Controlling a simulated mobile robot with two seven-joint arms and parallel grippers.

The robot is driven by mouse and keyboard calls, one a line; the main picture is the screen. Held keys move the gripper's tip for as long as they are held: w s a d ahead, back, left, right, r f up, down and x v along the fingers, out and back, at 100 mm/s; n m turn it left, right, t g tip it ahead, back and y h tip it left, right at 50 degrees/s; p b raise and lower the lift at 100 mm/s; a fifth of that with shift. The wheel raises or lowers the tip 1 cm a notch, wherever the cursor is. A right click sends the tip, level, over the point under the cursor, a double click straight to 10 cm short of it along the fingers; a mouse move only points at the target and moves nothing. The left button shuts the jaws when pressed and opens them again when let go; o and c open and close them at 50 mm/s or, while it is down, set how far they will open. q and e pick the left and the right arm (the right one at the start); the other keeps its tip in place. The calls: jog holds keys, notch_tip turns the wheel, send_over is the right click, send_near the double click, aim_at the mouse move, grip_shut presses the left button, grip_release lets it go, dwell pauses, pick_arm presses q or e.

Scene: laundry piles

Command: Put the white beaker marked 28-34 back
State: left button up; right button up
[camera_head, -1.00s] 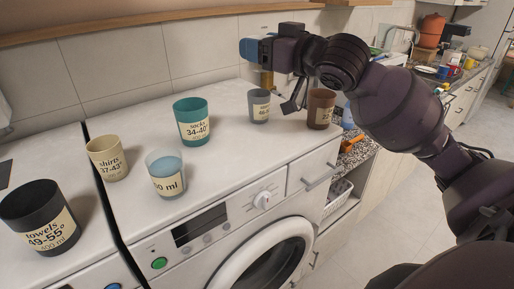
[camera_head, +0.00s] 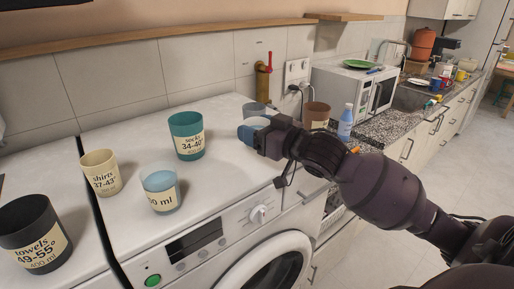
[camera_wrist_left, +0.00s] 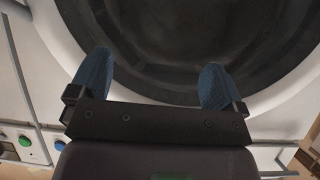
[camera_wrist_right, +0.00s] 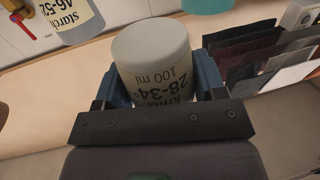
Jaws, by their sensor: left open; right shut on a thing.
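My right gripper (camera_wrist_right: 155,85) is shut on the white beaker (camera_wrist_right: 152,55), whose label shows 28-34 and 100 ml upside down in the right wrist view. In the head view my right gripper (camera_head: 256,132) is over the white machine top, right of the teal beaker marked socks 34-40 (camera_head: 186,136). The white beaker (camera_head: 257,122) shows only as a pale sliver there; whether it touches the top cannot be told. My left gripper (camera_wrist_left: 155,88) is open and empty in front of the dark round washer door (camera_wrist_left: 190,40).
A grey beaker (camera_head: 253,108) stands just behind my right gripper, a brown one (camera_head: 316,114) to its right. A cream beaker (camera_head: 100,172), a clear one with blue liquid (camera_head: 160,190) and a black one (camera_head: 36,236) stand left. The top between clear beaker and gripper is free.

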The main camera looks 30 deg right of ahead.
jog(key=shift+f, duration=0.6)
notch_tip(320, 180, down, 4)
jog(key=shift+r+p, duration=0.25)
jog(key=shift+p, duration=0.3)
jog(key=shift+f, duration=0.25)
jog(key=o, duration=0.9)
